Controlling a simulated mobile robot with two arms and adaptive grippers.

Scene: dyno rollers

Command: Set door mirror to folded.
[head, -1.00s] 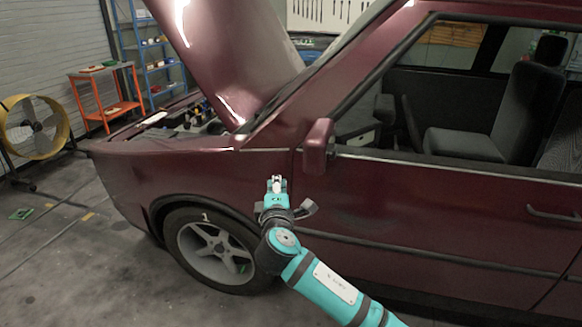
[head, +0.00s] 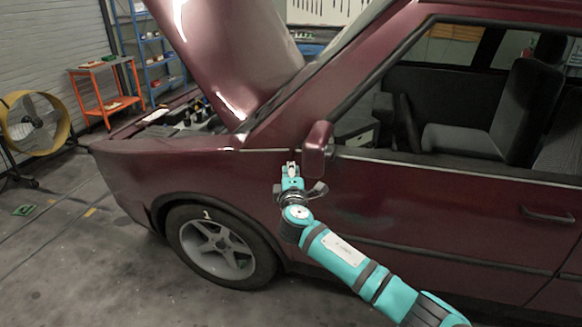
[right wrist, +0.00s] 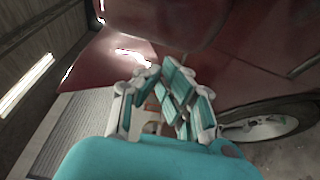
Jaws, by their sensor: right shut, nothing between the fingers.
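The door mirror (head: 317,148) is a dark red housing at the front corner of the car door's window, in the head view. It sticks out from the door. My right gripper (head: 292,169) is shut and empty, just left of the mirror's lower part and in front of the fender. I cannot tell whether it touches the mirror. In the right wrist view the fingers (right wrist: 165,103) are close together, with dark red bodywork beyond them. I cannot make out the mirror for certain there. My left gripper is not in view.
The dark red car (head: 420,205) fills the right side, its hood (head: 225,50) raised. A yellow fan (head: 35,122), an orange cart (head: 105,90) and a blue shelf (head: 150,50) stand at the left. The floor at lower left is mostly clear.

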